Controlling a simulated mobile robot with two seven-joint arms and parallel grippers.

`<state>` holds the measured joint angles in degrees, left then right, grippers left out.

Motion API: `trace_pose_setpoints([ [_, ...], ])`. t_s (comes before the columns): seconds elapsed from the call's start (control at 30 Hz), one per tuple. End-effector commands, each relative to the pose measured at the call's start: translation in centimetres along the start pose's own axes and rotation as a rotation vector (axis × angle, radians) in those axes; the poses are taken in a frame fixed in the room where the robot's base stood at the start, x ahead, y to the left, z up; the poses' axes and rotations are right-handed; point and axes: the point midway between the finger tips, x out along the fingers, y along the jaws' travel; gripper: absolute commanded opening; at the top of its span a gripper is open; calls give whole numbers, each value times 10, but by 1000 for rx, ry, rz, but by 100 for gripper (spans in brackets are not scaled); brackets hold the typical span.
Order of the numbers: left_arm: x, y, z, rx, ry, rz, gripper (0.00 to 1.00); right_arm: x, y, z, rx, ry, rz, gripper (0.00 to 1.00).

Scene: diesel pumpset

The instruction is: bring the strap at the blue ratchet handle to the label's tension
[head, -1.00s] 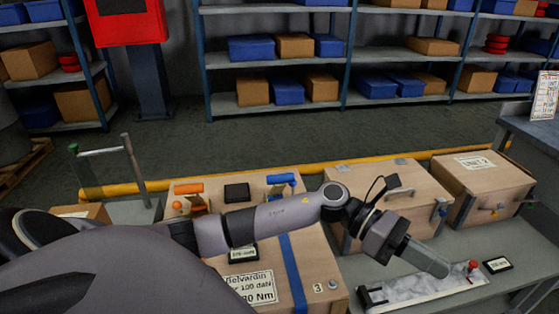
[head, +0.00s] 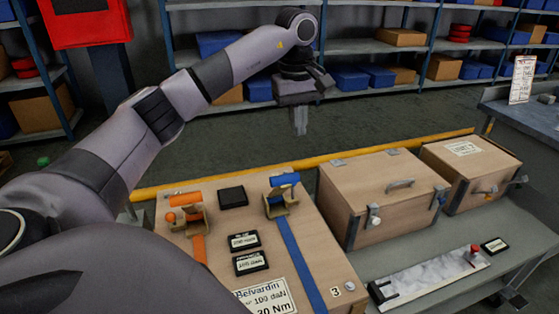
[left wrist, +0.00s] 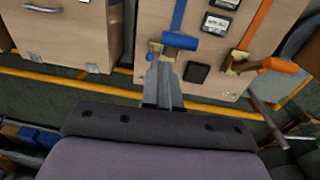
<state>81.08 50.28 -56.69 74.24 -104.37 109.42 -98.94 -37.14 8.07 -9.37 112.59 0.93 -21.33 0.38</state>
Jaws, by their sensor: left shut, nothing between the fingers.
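The blue ratchet handle (head: 284,180) sits at the far edge of the wooden crate (head: 320,240), and its blue strap (head: 298,262) runs toward the near side. An orange ratchet handle (head: 185,199) with an orange strap stands left of it. A white label (head: 264,299) shows "100 daN" and "30 Nm", partly cut off. Two small dark displays (head: 250,262) lie between the straps; their readings are hard to read. My left gripper (head: 300,130) is shut and empty, pointing down above and beyond the blue handle. In the left wrist view its fingers (left wrist: 162,88) appear just below the blue handle (left wrist: 180,41).
A black block (head: 232,197) lies between the ratchets. Two more wooden crates (head: 378,192) stand to the right, with a pale tray (head: 430,278) in front. A yellow rail (head: 320,160) runs behind. Shelves stand farther back.

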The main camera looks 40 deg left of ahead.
Motion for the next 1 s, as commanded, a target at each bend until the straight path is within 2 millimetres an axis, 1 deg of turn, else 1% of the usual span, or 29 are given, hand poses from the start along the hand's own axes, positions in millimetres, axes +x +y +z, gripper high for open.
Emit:
trace_pose_setpoints([
  [0.03, -9, -8, -10, -4, 29, -18, 0, 1, 0, 1, 0, 0, 0, 43],
  [0.1, -18, -16, -18, -4, 57, -41, 0, 1, 0, 1, 0, 0, 0, 43],
  [0.2, -25, -23, -26, -8, 80, -63, 0, 1, 0, 1, 0, 0, -1, 43],
  [0.33, -27, -27, -28, -8, 88, -73, 0, 1, 0, 1, 0, 1, -1, 43],
  [0.63, -25, -26, -28, -8, 86, -72, 0, 2, 0, 1, 0, 2, 0, 43],
  [0.77, -14, -27, -29, -9, 86, -73, 0, 2, 0, 2, 0, 2, 0, 43],
  [0.87, 3, -29, -30, -9, 85, -74, 0, 4, 0, 3, 0, 1, 0, 43],
  [1.0, 33, -31, -32, -9, 85, -76, 0, 5, 0, 5, 2, -2, -1, 43],
])
